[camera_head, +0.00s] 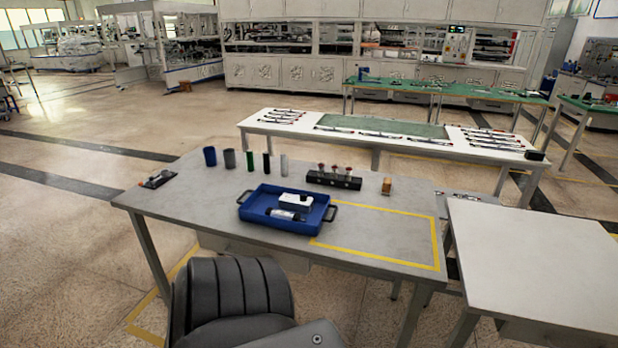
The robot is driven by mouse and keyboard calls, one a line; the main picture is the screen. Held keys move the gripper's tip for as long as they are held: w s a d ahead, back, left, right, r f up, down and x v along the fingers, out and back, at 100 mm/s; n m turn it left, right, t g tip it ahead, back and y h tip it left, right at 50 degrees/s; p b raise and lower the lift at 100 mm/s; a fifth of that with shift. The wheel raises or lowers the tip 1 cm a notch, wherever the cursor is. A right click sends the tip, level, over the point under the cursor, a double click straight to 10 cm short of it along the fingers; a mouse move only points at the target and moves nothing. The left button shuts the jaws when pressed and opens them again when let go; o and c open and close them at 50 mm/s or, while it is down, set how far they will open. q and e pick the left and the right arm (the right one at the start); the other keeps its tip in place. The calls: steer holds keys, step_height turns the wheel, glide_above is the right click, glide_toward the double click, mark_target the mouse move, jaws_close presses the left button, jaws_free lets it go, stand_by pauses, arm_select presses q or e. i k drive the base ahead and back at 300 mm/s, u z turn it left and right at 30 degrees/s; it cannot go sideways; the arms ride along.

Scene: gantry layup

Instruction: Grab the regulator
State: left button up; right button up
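A blue tray (262,219) with dark handles sits on the grey table in front of me. In it lie a white block with a dark part (297,201) and a silver-and-black cylinder (285,214) on its side. A black block with several red-topped fittings (333,180) stands behind the tray to the right. I cannot tell for sure which of these is the regulator. Neither of my grippers is in view.
Several cylinders stand along the back of the table (190,204), from a blue cup (210,156) to a pale one (284,163). A small tan block (387,186) stands right. A yellow-outlined area (385,235) is empty. A bare white table (540,265) adjoins right.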

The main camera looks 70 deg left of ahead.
mark_target(292, 202)
steer(key=i, duration=0.95)
steer(key=u, duration=1.85)
